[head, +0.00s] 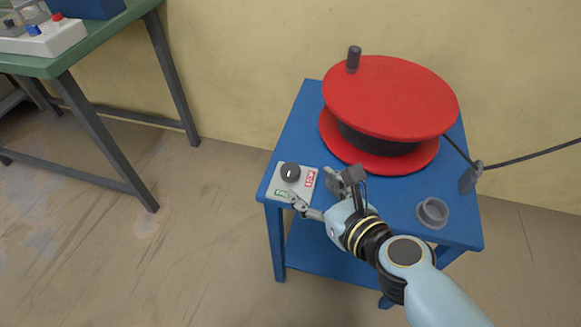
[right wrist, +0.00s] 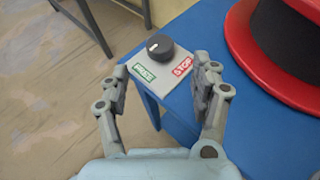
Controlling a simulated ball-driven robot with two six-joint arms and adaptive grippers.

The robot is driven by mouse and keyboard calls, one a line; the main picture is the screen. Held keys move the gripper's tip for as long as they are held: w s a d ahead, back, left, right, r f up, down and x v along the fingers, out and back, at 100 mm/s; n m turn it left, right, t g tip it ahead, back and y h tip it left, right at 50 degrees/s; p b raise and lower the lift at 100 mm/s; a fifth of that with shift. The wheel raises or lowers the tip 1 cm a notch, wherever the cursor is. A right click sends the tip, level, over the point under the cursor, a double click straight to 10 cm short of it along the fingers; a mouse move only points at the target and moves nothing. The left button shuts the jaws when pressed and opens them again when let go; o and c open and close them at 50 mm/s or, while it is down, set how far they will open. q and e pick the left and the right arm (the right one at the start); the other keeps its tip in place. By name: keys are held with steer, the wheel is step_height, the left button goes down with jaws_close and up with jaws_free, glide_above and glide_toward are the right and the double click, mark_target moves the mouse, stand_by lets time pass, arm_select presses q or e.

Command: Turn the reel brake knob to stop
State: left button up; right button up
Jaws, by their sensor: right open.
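The reel brake knob (head: 290,172) is a round black knob with a white pointer mark. It sits on a grey plate (head: 283,187) at the left corner of the blue table. In the right wrist view the knob (right wrist: 160,47) has a green label (right wrist: 144,76) at its lower left and a red STOP label (right wrist: 183,66) at its lower right. The white mark points toward the green label side. My right gripper (head: 312,188) is open, its fingers apart near the plate, and nothing is between them. The knob is beyond the fingertips, apart from them. My left gripper is not in view.
A red reel (head: 390,95) with a black core and crank handle stands on the blue table (head: 310,110). A cable runs from it through a grey guide (head: 468,180) to the right. A grey ring-shaped cup (head: 432,213) sits near the right front. A green workbench (head: 110,35) stands at the left.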

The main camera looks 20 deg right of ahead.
mark_target(292, 169)
steer(key=b+x, duration=0.1)
steer(key=x, duration=0.8)
steer(key=shift+w+b, duration=0.35)
steer(key=shift+w, duration=0.05)
steer(key=shift+c, duration=0.5)
steer(key=c, duration=1.1)
steer(key=shift+n+y, duration=0.3)
steer(key=shift+n, duration=0.1)
steer(key=n+g+y+b, duration=0.1)
steer(key=n+y, duration=0.2)
steer(key=y, duration=0.1)
steer(key=shift+f+n+g, duration=0.1)
steer(key=shift+n+g, duration=0.2)
steer(key=shift+n+g+y+b, duration=0.8)
steer(key=shift+n+g+y, duration=1.15)
steer(key=shift+n, duration=0.35)
